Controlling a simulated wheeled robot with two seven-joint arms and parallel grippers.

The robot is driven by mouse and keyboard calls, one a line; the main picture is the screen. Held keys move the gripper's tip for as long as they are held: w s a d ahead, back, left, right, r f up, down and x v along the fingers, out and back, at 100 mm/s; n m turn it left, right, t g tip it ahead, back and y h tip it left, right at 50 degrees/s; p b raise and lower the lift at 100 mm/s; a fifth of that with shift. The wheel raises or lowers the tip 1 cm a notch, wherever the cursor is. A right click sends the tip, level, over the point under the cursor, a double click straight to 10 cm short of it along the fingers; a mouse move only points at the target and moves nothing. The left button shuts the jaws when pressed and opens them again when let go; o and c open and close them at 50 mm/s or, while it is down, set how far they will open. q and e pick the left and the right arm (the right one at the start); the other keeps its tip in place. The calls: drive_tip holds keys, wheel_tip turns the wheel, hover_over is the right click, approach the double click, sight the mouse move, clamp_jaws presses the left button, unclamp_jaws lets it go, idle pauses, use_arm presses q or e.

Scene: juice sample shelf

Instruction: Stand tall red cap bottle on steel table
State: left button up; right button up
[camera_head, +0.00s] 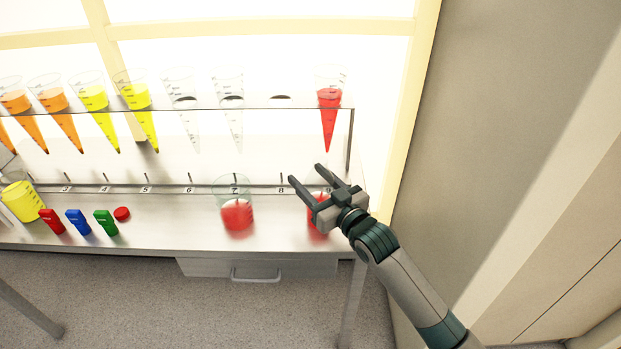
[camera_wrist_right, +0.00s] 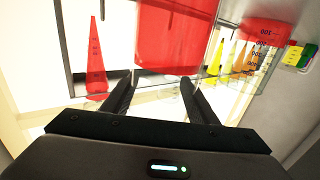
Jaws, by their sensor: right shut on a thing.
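My right gripper (camera_head: 305,174) is over the right end of the steel table (camera_head: 180,228), its two fingers pointing up and left in the head view. A red vessel (camera_head: 315,232) is mostly hidden beneath it. In the right wrist view the red body (camera_wrist_right: 172,38) fills the top middle, at the fingertips (camera_wrist_right: 158,92). The gripper is shut on this vessel, though the exact contact is hard to see. No clearly recognisable red cap shows on it; whether it is the tall bottle I cannot tell. My left gripper is not in view.
A clear beaker of red liquid (camera_head: 237,217) stands left of the gripper. A rack (camera_head: 225,109) holds several cones, including a red one (camera_head: 329,120). A yellow beaker (camera_head: 22,202), coloured blocks (camera_head: 78,222) and a red disc (camera_head: 122,214) are at left. Table between disc and beaker is clear.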

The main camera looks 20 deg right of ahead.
sight(328, 196)
drive_tip(key=o, duration=1.5)
drive_tip(key=shift+f, duration=0.15)
drive_tip(key=shift+s, duration=0.1)
drive_tip(key=v, duration=1)
drive_tip(key=shift+s+d+b, duration=0.1)
drive_tip(key=shift+s+b, duration=0.15)
drive_tip(key=shift+b, duration=0.05)
drive_tip(key=shift+s+d, duration=0.15)
drive_tip(key=shift+s, duration=0.35)
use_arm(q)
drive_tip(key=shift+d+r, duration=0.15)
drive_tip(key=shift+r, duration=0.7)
use_arm(e)
drive_tip(key=shift+s+r, duration=0.15)
drive_tip(key=shift+r, duration=0.1)
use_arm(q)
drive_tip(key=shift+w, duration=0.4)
